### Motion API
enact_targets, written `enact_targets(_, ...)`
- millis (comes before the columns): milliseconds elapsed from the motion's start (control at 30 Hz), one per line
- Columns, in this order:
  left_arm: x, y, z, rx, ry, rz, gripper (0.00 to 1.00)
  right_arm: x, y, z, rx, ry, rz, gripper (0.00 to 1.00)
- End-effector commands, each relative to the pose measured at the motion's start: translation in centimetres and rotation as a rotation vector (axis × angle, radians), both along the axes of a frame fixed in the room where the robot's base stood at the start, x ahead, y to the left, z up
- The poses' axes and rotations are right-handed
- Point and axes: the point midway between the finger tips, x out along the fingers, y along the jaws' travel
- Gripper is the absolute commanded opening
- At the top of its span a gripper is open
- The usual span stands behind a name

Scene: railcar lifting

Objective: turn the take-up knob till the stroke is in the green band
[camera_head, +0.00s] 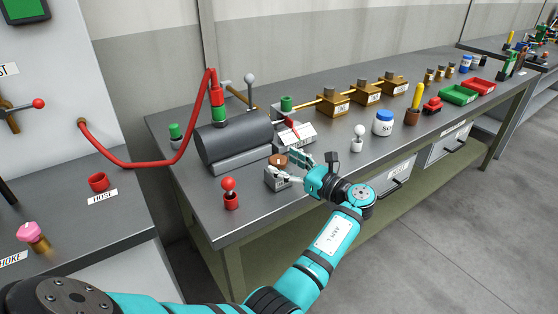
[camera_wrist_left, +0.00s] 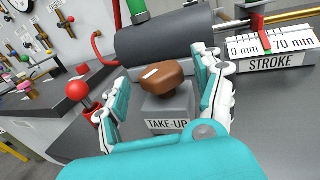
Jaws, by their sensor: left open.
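The brown take-up knob (camera_wrist_left: 161,76) sits on a grey block labelled TAKE-UP (camera_wrist_left: 168,108); in the head view the knob (camera_head: 278,160) is in front of the grey cylinder. My left gripper (camera_wrist_left: 160,82) is open, with one finger on each side of the knob; I cannot tell whether either touches it. It also shows in the head view (camera_head: 284,166). The stroke gauge (camera_wrist_left: 270,48) is a white scale marked 0 mm to 70 mm with a green band (camera_wrist_left: 281,42) and a red pointer (camera_wrist_left: 265,42). The pointer stands at the left side of the green band. My right gripper is not in view.
The grey cylinder (camera_head: 234,140) lies behind the knob, with a red hose (camera_head: 178,150) joined to it. A red ball lever (camera_head: 230,189) stands left of my gripper.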

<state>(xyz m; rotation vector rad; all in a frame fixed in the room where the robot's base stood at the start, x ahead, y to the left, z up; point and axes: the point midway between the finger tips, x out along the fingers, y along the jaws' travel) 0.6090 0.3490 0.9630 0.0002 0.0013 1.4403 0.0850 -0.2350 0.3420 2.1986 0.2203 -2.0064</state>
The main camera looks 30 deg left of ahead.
Motion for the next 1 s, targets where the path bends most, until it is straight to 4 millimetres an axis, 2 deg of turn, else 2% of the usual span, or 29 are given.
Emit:
enact_targets(100,-0.2,-2.2,-0.1,-0.002,0.001,-0.002,0.69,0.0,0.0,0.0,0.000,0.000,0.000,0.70)
enact_targets(300,-0.6,-4.2,0.0,-0.001,0.001,0.001,0.69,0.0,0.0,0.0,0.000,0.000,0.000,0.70)
enact_targets(867,-0.6,-4.5,0.0,-0.001,0.000,0.001,0.69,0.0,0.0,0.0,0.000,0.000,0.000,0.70)
enact_targets(1000,-0.6,-4.5,0.0,-0.001,0.000,0.000,0.69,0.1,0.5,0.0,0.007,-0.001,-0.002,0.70)
